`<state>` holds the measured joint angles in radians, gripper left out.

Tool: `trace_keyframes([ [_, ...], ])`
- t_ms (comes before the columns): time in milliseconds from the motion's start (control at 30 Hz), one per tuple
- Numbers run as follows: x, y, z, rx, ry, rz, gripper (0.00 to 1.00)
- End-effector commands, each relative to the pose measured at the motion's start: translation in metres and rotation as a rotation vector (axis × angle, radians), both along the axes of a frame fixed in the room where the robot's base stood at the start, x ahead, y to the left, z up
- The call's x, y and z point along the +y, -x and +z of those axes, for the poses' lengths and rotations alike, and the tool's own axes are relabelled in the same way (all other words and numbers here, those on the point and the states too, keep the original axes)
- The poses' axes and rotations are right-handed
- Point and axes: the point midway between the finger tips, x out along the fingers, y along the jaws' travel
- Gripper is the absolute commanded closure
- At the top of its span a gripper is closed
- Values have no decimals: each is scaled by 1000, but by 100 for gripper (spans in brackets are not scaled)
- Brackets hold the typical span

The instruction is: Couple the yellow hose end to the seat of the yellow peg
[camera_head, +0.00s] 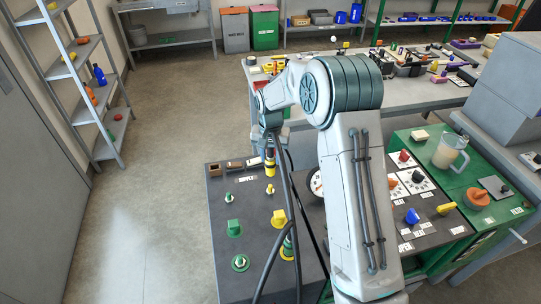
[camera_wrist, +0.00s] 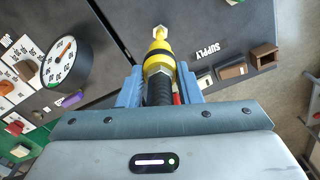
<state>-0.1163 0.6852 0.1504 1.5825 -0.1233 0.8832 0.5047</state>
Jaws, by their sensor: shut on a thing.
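My gripper (camera_wrist: 160,82) is shut on the yellow hose end (camera_wrist: 158,60), which has a black band. Its black hose runs back between the blue-grey fingers. In the head view the yellow hose end (camera_head: 270,166) points down over the dark cart top, largely below my wrist. The small yellow peg (camera_head: 270,188) stands on the cart just below it in the picture. In the wrist view a pale hexagonal piece (camera_wrist: 160,32) lines up with the hose end's tip. I cannot tell whether the hose end touches the peg.
The dark cart top (camera_head: 222,281) carries a small green peg (camera_head: 228,197), a green valve block (camera_head: 233,227) and a yellow one (camera_head: 279,218). A round gauge (camera_wrist: 67,62) is beside the hose end. Floor is clear at left.

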Motion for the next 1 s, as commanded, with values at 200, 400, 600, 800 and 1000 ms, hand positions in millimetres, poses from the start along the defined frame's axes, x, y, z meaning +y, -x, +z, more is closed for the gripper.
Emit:
trace_keyframes([
  [200,0,0,-23,0,0,1,100],
  [400,0,0,-42,1,0,1,100],
  [600,1,0,-51,0,0,1,100],
  [800,0,0,-51,0,0,1,100],
  [1000,0,0,-51,0,0,1,100],
])
